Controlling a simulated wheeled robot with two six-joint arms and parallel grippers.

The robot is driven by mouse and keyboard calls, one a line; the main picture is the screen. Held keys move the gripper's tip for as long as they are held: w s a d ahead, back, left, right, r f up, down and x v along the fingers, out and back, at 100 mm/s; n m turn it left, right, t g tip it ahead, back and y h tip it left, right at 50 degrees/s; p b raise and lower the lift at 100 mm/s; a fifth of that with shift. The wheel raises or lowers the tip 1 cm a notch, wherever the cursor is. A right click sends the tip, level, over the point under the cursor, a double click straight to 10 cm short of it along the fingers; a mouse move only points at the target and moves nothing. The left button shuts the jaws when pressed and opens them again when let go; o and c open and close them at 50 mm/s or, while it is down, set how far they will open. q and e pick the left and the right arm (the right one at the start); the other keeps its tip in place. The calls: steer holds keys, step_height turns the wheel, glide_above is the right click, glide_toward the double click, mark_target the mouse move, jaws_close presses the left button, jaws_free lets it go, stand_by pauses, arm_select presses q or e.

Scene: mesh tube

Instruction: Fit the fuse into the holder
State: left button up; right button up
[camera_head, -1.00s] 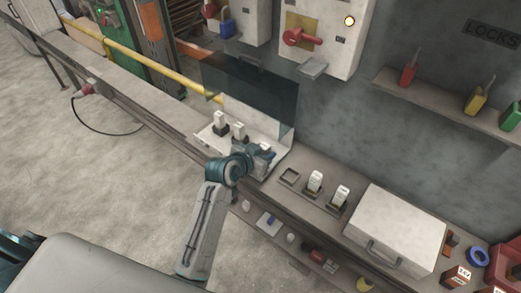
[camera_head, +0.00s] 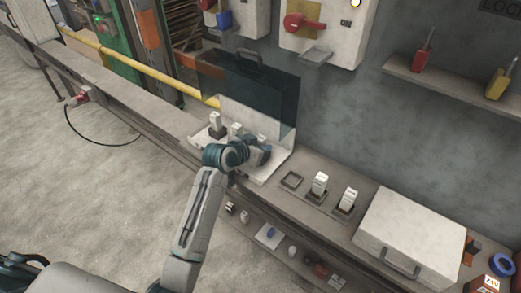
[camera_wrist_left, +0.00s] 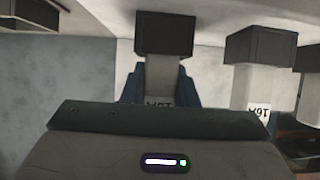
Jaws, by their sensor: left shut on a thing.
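My left gripper (camera_head: 258,154) is at the right end of the open white panel on the bench. It is shut on a pale fuse (camera_wrist_left: 160,82), which shows between the blue fingers in the left wrist view. The fuse meets a dark holder block (camera_wrist_left: 165,34); I cannot tell whether it is fully seated. A second pale fuse (camera_wrist_left: 257,95) with a label stands in a dark block (camera_wrist_left: 262,49) beside it. Two fuses, a left one (camera_head: 215,119) and a middle one (camera_head: 236,129), stand in the panel left of the gripper. My right gripper is not in view.
Right of the panel, an empty square tray (camera_head: 291,181) and two upright fuses, one (camera_head: 320,183) and another (camera_head: 348,199), stand on the bench. A white case (camera_head: 415,230) fills the bench farther right. A dark raised cover (camera_head: 250,90) stands behind the panel.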

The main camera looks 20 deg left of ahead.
arm_select(q)
steer(key=shift+s, duration=0.1)
steer(key=o, duration=1)
steer(key=shift+r, duration=0.2)
steer(key=b+v, duration=0.1)
steer(key=v, duration=1)
steer(key=shift+s, duration=0.4)
steer(key=shift+a, duration=0.15)
